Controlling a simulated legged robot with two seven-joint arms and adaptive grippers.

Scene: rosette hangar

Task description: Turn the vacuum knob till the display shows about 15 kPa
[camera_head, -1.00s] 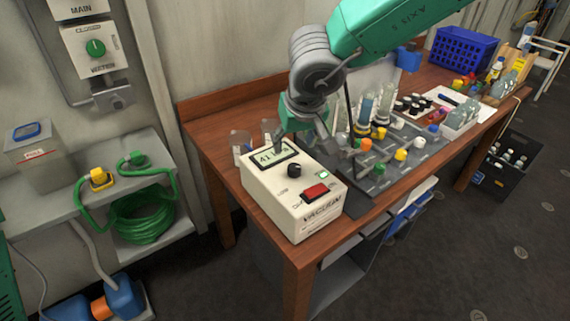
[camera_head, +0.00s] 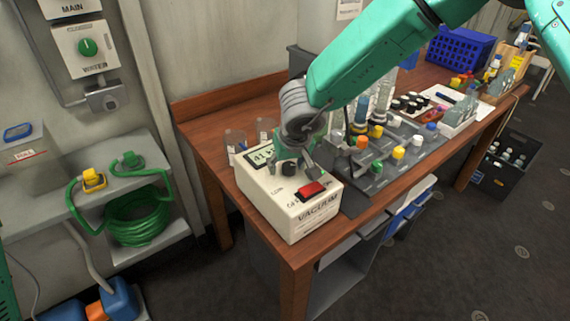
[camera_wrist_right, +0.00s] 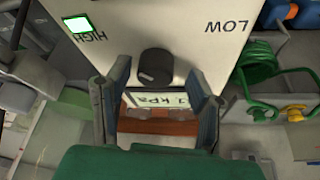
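The cream vacuum box (camera_head: 290,218) stands on the near end of the wooden bench. Its black knob (camera_head: 288,168) sits on the sloped top, partly beside my right gripper. The display (camera_head: 262,154) is partly covered in the head view; it seems to begin with 41. In the wrist view the display (camera_wrist_right: 158,99) shows upside down, with kPa readable. My right gripper (camera_head: 300,165) is over the box. In the wrist view its two fingers (camera_wrist_right: 156,80) are apart, one on each side of the knob (camera_wrist_right: 155,67), with visible gaps; contact cannot be told. My left gripper is out of view.
A red switch (camera_head: 311,189) is close to the gripper on the box. Glass beakers (camera_head: 235,138) stand behind the box. A grey rack with coloured-capped bottles (camera_head: 377,167) is to its right.

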